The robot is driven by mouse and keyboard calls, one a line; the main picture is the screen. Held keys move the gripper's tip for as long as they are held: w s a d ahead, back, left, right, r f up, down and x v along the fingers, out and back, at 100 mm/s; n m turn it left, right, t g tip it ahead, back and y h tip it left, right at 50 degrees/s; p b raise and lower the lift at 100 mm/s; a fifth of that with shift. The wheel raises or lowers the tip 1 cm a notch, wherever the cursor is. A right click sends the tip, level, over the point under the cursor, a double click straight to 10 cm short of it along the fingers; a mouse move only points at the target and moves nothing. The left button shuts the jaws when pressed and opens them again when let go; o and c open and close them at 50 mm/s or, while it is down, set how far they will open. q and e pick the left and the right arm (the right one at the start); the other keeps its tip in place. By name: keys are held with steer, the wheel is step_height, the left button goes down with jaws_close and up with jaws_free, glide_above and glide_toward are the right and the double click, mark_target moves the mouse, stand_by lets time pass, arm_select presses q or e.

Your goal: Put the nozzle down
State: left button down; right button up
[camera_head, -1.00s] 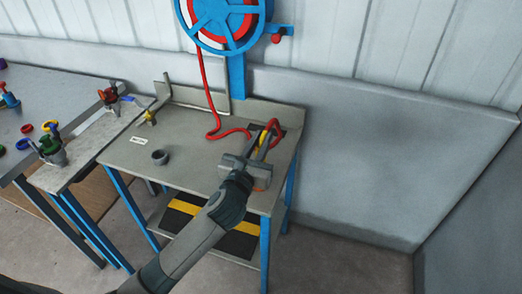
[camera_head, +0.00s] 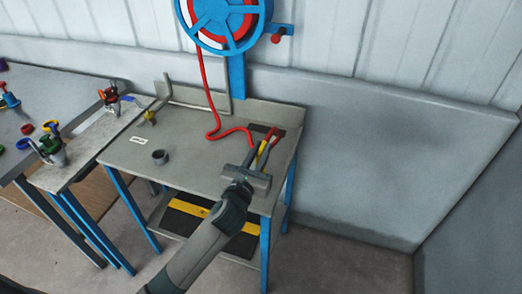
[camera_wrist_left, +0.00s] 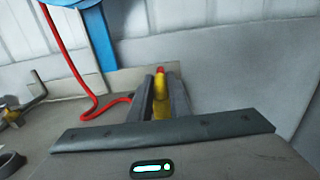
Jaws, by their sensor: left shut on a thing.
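The nozzle (camera_head: 262,147) is yellow, with a red hose (camera_head: 213,125) running to it. It lies between the fingers of my left gripper (camera_head: 263,151), which is shut on it. In the left wrist view the yellow nozzle (camera_wrist_left: 160,108) shows between the two grey fingers, with a red part at its far end. The gripper is over the right end of the grey bench (camera_head: 190,165), at a dark mat (camera_head: 252,129). I cannot tell whether the nozzle touches the mat. My right gripper is out of view.
A blue hose reel (camera_head: 222,18) hangs on the wall above the bench. A small grey cup (camera_head: 160,157) and a white label (camera_head: 142,140) are on the bench's left part. A side table (camera_head: 88,137) with coloured valve parts stands at left.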

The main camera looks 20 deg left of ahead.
arm_select(q)
steer(key=shift+f, duration=0.1)
steer(key=c, duration=1.6)
jaws_free()
steer(key=shift+c, duration=0.2)
